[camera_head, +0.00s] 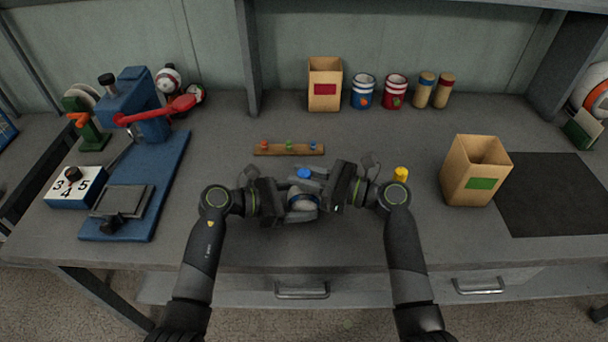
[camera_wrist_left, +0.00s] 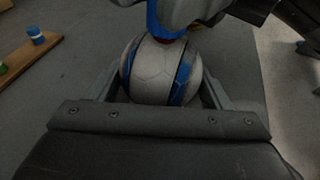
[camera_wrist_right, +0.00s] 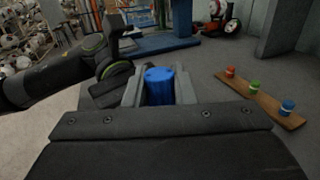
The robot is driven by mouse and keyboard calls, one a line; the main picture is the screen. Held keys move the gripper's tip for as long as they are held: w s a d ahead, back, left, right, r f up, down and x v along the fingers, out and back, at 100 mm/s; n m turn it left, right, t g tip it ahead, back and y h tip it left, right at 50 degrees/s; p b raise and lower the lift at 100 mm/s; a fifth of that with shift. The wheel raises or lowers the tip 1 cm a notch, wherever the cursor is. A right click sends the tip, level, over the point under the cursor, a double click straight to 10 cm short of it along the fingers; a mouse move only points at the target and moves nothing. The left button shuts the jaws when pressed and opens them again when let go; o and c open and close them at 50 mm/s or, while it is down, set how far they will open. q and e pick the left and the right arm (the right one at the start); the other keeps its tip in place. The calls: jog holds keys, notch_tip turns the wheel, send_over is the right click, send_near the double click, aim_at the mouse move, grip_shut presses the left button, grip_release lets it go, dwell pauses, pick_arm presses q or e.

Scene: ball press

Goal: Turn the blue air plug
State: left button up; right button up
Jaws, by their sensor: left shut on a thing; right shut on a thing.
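A white ball with blue and black bands (camera_head: 303,203) is held between the fingers of my left gripper (camera_head: 296,206); it also fills the middle of the left wrist view (camera_wrist_left: 150,80). The blue air plug (camera_head: 304,172) stands above the ball, and my right gripper (camera_head: 312,178) is shut on it. In the right wrist view the plug is a blue cylinder (camera_wrist_right: 159,88) upright between the fingers. In the left wrist view a red part shows under the blue, at the ball's top. Whether the plug is seated in the ball is hidden.
A wooden strip (camera_head: 272,151) with red, green and blue pegs lies just behind the grippers. A yellow cylinder (camera_head: 401,174) and an open box with a green label (camera_head: 471,178) stand right. A blue press (camera_head: 137,177) stands left. Cans and another box line the back.

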jog(key=m+t+h, duration=0.2)
jog(key=t, duration=0.1)
jog(key=shift+s+a+m+t, duration=0.1)
jog(key=shift+m+t, duration=0.2)
jog(key=shift+t, duration=0.1)
jog(key=shift+m+t+h, duration=0.4)
jog(key=shift+t, duration=0.1)
jog(key=o, duration=1)
jog(key=v, duration=1.2)
